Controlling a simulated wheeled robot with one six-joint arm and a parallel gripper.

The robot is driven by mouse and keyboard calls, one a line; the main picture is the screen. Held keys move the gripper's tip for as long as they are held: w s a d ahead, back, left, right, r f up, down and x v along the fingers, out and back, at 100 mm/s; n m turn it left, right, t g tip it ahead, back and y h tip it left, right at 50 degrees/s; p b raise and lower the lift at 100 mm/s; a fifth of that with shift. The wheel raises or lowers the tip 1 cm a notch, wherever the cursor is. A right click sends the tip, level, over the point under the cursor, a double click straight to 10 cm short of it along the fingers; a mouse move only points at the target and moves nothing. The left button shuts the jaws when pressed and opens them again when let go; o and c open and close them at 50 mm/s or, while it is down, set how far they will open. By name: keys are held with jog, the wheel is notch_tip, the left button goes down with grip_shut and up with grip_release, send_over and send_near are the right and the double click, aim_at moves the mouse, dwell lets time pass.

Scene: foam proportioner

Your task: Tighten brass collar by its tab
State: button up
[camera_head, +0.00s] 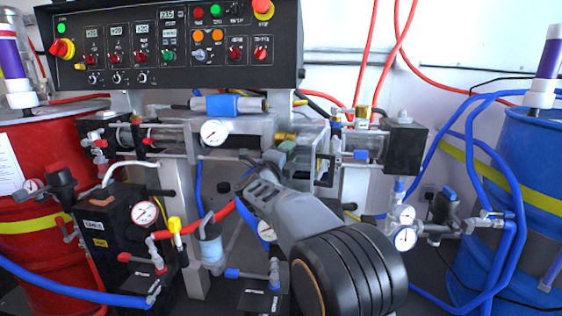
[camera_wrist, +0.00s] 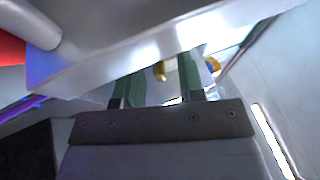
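My gripper (camera_head: 287,147) reaches up to the middle of the machine in the head view, where only a bit of a green finger shows. In the wrist view my gripper (camera_wrist: 160,78) has two green fingers standing apart, and their far ends pass behind a grey metal bar. In the head view a brass fitting (camera_head: 285,136) lies just above the gripper. I cannot make out the collar's tab.
A grey metal bar (camera_wrist: 150,45) crosses close in front of the fingers. Gauges such as the white one (camera_head: 215,132) and blue hoses surround the machine. A red drum (camera_head: 35,170) stands left, a blue drum (camera_head: 520,165) right. A control panel (camera_head: 170,45) hangs above.

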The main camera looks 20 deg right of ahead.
jog(key=p+v, duration=0.2)
jog(key=v, duration=1.1)
jog(key=shift+s+a+p, duration=0.2)
jog(key=shift+p, duration=0.1)
